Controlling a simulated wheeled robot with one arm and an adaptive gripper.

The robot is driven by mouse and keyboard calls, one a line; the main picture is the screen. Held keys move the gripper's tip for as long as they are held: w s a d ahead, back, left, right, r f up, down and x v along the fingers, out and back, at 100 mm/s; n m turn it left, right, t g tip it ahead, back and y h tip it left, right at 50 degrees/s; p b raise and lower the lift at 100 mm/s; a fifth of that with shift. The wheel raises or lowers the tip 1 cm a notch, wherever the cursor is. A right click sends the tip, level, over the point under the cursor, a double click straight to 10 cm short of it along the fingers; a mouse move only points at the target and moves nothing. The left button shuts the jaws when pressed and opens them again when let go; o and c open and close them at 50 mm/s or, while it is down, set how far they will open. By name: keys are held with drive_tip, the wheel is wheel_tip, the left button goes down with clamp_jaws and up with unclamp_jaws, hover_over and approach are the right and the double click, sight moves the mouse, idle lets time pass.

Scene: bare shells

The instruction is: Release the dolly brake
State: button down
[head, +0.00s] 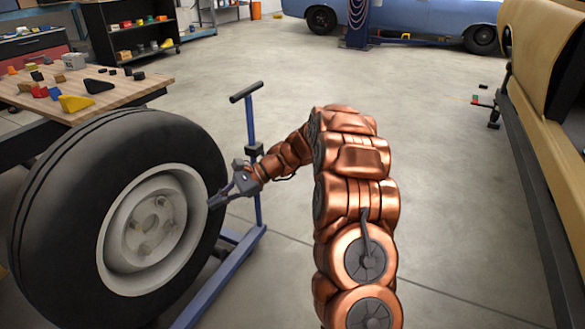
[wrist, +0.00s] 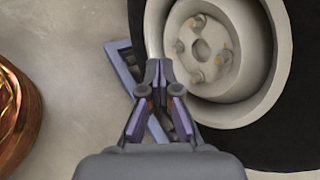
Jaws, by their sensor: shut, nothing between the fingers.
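The blue dolly (head: 226,268) stands on the floor, with a tall post and a black crossbar handle (head: 246,92). A large black tyre on a pale rim (head: 152,222) stands upright at the dolly and hides part of its frame. A small dark block (head: 254,150) sits on the post; I cannot tell whether it is the brake.
A wooden workbench (head: 140,88) with coloured blocks stands behind the tyre at the left. A tan car body (head: 545,110) lines the right side, and a blue car (head: 420,18) is at the back. The middle floor is open.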

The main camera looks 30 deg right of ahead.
drive_tip(key=w+d+f+m+t, duration=0.4)
drive_tip(key=w+d, duration=0.4)
drive_tip(key=d, duration=0.3)
drive_tip(key=d+f+m+t+h, duration=0.1)
drive_tip(key=d+f+m+t, duration=0.2)
drive_tip(key=d, duration=0.6)
drive_tip(key=d+f+m+t+h+p, duration=0.1)
drive_tip(key=d+f+m+t, duration=0.2)
drive_tip(key=d, duration=0.7)
drive_tip(key=d+f+m+t+h, duration=0.1)
drive_tip(key=d+f+m+t, duration=0.3)
drive_tip(key=d, duration=0.5)
wheel_tip(320, 180, down, 3)
drive_tip(key=shift+s+d+r+p, duration=0.2)
drive_tip(key=shift+s+d+p, duration=0.1)
drive_tip(key=shift+s+p, duration=0.05)
drive_tip(key=w+a+r+b, duration=0.3)
drive_tip(key=w+a+r, duration=0.1)
drive_tip(key=w, duration=0.5)
drive_tip(key=shift+a+r, duration=0.25)
drive_tip(key=shift+a, duration=0.55)
drive_tip(key=shift+r, duration=0.15)
